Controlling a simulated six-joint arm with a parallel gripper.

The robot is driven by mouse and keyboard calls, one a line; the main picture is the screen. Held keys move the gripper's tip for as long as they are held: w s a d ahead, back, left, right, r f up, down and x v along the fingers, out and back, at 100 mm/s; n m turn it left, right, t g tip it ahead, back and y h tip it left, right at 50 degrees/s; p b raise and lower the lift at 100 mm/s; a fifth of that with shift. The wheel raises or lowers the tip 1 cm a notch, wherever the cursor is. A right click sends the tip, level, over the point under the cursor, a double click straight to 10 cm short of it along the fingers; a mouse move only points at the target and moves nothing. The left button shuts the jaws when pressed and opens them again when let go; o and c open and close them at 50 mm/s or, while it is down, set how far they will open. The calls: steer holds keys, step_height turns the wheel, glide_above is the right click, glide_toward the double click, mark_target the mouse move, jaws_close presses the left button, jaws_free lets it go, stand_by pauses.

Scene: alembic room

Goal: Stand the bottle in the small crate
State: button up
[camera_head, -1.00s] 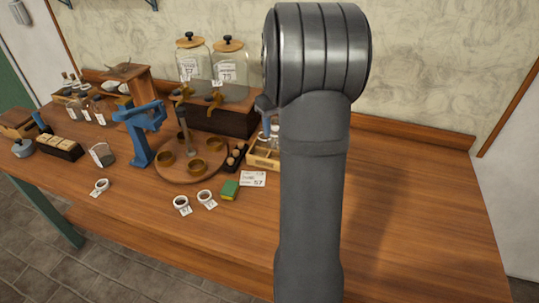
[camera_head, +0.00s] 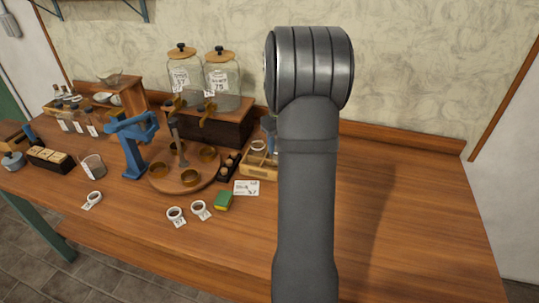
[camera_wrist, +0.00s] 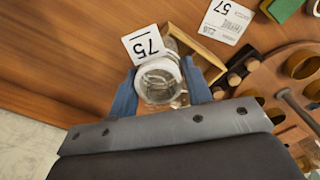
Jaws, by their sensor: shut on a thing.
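My gripper (camera_wrist: 160,92) has its blue fingers closed on either side of a clear glass bottle (camera_wrist: 158,82) in the wrist view. A white tag reading 75 (camera_wrist: 143,44) is at the bottle. The small wooden crate (camera_wrist: 208,58) shows just beyond and right of the bottle, partly hidden by it and a finger. In the head view the crate (camera_head: 252,172) stands on the table, its right part hidden behind my arm. My gripper there is mostly hidden. I cannot tell whether the bottle's base is inside the crate or above it.
A dark rack (camera_head: 229,166) with round stoppers stands left of the crate, beside a round wooden stand (camera_head: 160,184) with cups. A price card (camera_head: 246,188) and green box (camera_head: 223,201) lie in front. The table (camera_head: 410,225) is clear at right.

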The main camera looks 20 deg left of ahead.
steer(key=shift+w+a+f, duration=0.1)
steer(key=shift+a+f, duration=0.45)
steer(key=shift+f, duration=0.45)
steer(key=shift+w+a+f, duration=0.1)
steer(key=shift+a+f, duration=0.5)
steer(key=shift+f, duration=0.4)
steer(key=shift+w+a+f, duration=0.1)
steer(key=shift+a+f, duration=0.45)
steer(key=shift+f, duration=0.45)
steer(key=shift+f, duration=0.15)
steer(key=o, duration=1.1)
step_height(320, 180, up, 12)
steer(key=shift+r, duration=0.15)
